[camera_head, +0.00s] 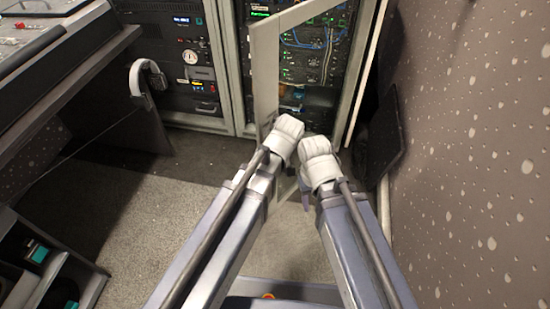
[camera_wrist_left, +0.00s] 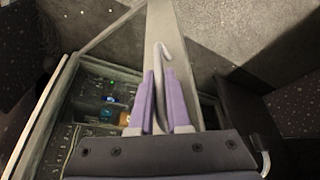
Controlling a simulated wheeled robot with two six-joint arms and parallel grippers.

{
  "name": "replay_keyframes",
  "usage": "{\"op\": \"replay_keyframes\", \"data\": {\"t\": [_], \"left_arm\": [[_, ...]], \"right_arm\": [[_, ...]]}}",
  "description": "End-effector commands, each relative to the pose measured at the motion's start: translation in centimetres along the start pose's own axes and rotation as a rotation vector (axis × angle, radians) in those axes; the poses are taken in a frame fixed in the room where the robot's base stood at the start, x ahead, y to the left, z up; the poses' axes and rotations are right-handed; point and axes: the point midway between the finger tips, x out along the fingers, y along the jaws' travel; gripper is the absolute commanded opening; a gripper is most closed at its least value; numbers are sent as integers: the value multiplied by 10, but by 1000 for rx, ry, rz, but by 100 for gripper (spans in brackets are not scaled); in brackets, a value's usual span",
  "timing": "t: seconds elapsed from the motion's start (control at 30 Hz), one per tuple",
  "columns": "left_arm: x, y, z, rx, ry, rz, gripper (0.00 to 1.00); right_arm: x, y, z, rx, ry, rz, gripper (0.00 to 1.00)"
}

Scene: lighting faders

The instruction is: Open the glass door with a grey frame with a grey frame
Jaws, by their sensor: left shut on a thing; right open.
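The glass door with a grey frame stands ajar in front of the equipment rack. Its broad grey side bar (camera_head: 264,75) is nearest me in the head view, with the top rail running back to the right. In the left wrist view the grey bar (camera_wrist_left: 172,30) runs down behind a curved grey handle (camera_wrist_left: 165,50). My left gripper (camera_wrist_left: 159,82) is shut on this handle, one purple finger on each side. In the head view its fingers are mostly hidden by the wrist. My right gripper (camera_head: 305,192) is open, low beside the left one, and touches nothing I can make out.
The rack (camera_head: 310,60) with lit units and blue cables shows through the door. Another equipment cabinet (camera_head: 190,60) stands left of it. A speckled wall (camera_head: 470,150) is close on the right, with a dark panel (camera_head: 385,140) before it. Clear carpet (camera_head: 150,205) lies left of my arms.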

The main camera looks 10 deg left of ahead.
Motion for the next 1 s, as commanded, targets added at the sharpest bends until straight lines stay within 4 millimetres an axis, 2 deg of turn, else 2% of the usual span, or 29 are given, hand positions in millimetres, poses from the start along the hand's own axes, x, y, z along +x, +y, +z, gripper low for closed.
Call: {"op": "replay_keyframes", "data": {"t": [0.13,0.17,0.4,0.77,1.0], "left_arm": [[0,-2,2,1,-4,-6,0],[0,-2,2,1,-4,-6,18],[0,-1,1,0,-2,-3,45],[-3,0,-1,0,-2,-1,45],[-20,0,-8,0,-1,-1,45]], "right_arm": [[0,0,0,0,0,0,50],[0,0,0,0,0,0,50],[0,0,0,0,0,0,50],[-3,0,0,0,0,0,50],[-21,3,2,3,-1,2,50]]}}
